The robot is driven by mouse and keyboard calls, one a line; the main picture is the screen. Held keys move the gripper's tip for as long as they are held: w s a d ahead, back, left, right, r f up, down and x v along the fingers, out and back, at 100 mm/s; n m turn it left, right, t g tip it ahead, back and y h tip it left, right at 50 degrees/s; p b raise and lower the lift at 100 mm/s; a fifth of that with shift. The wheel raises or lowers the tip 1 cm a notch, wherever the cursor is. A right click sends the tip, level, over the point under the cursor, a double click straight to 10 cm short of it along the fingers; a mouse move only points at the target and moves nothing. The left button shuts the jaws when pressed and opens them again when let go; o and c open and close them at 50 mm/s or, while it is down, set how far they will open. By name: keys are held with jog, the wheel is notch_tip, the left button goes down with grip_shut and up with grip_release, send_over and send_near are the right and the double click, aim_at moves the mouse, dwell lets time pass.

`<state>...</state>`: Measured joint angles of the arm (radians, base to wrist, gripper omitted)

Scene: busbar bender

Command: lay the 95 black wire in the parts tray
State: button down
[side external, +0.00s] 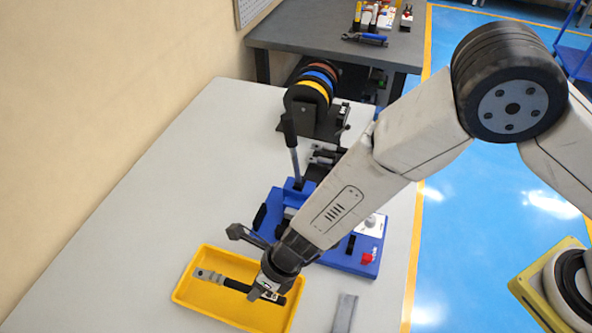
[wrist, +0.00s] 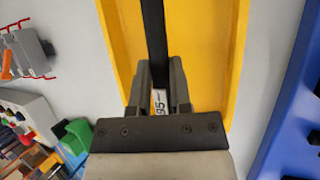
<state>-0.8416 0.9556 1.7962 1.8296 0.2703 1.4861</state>
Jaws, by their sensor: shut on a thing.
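The 95 black wire (side external: 238,286) has a grey metal lug at its left end. Its white label reading 95 (wrist: 159,102) shows between the fingers in the wrist view. My gripper (side external: 270,291) is shut on the wire near the label, and the same gripper (wrist: 159,92) is seen in the wrist view. The yellow parts tray (side external: 187,297) lies under the wire and gripper. The wire lies within the tray's outline in the side view. I cannot tell whether it touches the tray floor. No other part shows in the tray.
A blue bender (side external: 345,262) with an upright black-handled lever and a red knob stands just right of the tray. A grey flat bar (side external: 344,313) lies right of the tray. A spool rack (side external: 312,105) stands farther back. The white table left of the tray is clear.

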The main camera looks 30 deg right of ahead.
jog(key=shift+c, duration=2.4)
grip_release()
jog(key=shift+r, duration=0.1)
jog(key=v, duration=0.7)
jog(key=shift+d+r, duration=0.2)
